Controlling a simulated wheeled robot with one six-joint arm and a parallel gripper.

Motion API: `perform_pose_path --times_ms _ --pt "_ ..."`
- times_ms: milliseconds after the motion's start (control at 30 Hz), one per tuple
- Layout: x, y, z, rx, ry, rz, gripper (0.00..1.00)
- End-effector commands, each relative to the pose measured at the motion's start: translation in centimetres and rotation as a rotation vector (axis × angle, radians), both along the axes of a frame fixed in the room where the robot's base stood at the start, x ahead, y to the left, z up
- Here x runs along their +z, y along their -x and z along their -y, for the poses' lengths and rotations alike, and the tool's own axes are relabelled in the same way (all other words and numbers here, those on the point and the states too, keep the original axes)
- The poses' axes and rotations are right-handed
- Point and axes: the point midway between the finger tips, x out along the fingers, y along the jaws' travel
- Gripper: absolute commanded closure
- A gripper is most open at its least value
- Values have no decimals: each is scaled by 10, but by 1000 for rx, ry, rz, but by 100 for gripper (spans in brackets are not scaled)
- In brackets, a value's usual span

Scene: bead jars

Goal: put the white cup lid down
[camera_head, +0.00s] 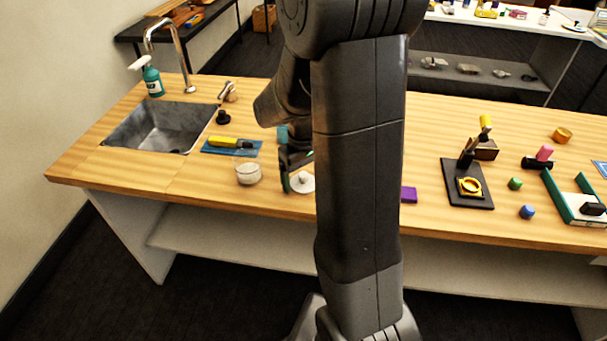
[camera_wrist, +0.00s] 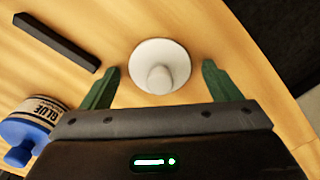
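The white cup lid (camera_wrist: 160,56) is a round disc with a knob in its middle. It lies knob up on the wooden table, and it also shows in the head view (camera_head: 303,183), near the front edge. My gripper (camera_wrist: 160,70) is open, with its two green fingers on either side of the lid and a clear gap between each finger and the rim. In the head view my arm hides part of the gripper. A pale round jar (camera_head: 248,174) stands on the table to the left of the lid.
A blue and white glue bottle (camera_wrist: 33,129) and a dark bar (camera_wrist: 56,41) lie left of my gripper in the wrist view. A blue mat (camera_head: 217,149) with a yellow-handled tool and the sink (camera_head: 158,127) are further left. A purple block (camera_head: 409,194) is right of my arm.

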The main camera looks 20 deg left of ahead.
Motion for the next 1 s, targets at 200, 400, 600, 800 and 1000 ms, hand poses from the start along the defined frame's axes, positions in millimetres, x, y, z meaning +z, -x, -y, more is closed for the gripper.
perform_pose_path --times_ms 200,400,600,800,1000 --pt "3 0 0 0 0 0 16" --pt "32 -1 -1 0 -4 3 16" --pt "76 -1 -1 0 -5 4 16" --pt "110 -1 -1 0 -3 3 16" --pt "123 0 0 0 0 0 16"
